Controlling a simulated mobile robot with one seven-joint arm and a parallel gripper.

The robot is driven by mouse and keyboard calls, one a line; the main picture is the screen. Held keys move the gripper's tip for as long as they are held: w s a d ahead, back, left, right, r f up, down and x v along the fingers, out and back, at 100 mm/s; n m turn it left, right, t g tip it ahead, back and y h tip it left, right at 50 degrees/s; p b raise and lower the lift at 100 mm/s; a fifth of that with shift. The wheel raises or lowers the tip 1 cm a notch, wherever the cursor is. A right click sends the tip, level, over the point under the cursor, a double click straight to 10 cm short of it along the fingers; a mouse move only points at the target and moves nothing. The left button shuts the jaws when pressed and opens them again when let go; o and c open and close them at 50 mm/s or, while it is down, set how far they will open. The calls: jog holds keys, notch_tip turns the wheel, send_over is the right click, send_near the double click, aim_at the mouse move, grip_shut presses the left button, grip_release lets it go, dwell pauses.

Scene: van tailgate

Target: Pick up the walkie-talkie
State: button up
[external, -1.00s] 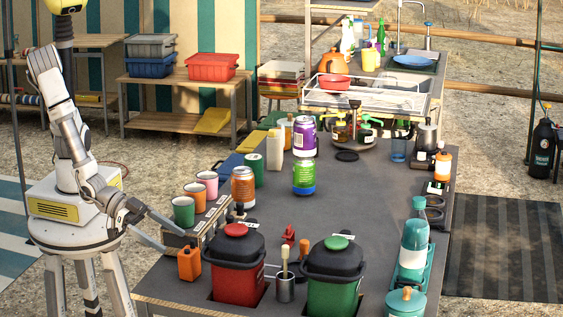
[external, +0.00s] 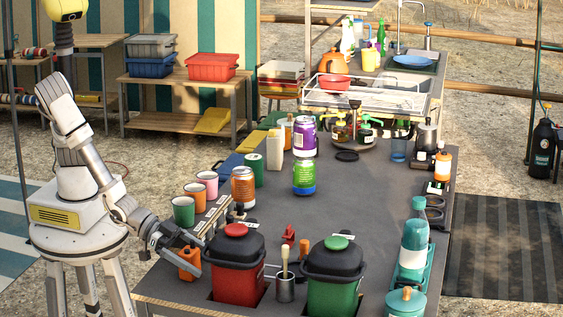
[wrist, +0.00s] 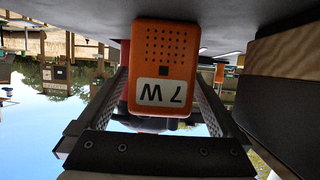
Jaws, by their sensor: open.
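The walkie-talkie is the orange block (external: 188,262) at the left edge of the dark table, beside the red bin. In the wrist view it is an orange body (wrist: 165,55) with a speaker grid and a white label, seen upside down. My gripper (external: 193,254) is at the walkie-talkie, coming from the left. In the wrist view my gripper (wrist: 160,85) is open, with one finger on each side of the walkie-talkie. Whether either finger touches it I cannot tell.
A red bin with a black lid (external: 233,272) stands close to the right of my gripper. An orange can (external: 243,188) and several cups, such as the green cup (external: 183,211), stand behind it. The table's middle (external: 350,220) is clear.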

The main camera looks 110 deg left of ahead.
grip_shut()
dwell(0.3)
jog(key=shift+r, duration=0.1)
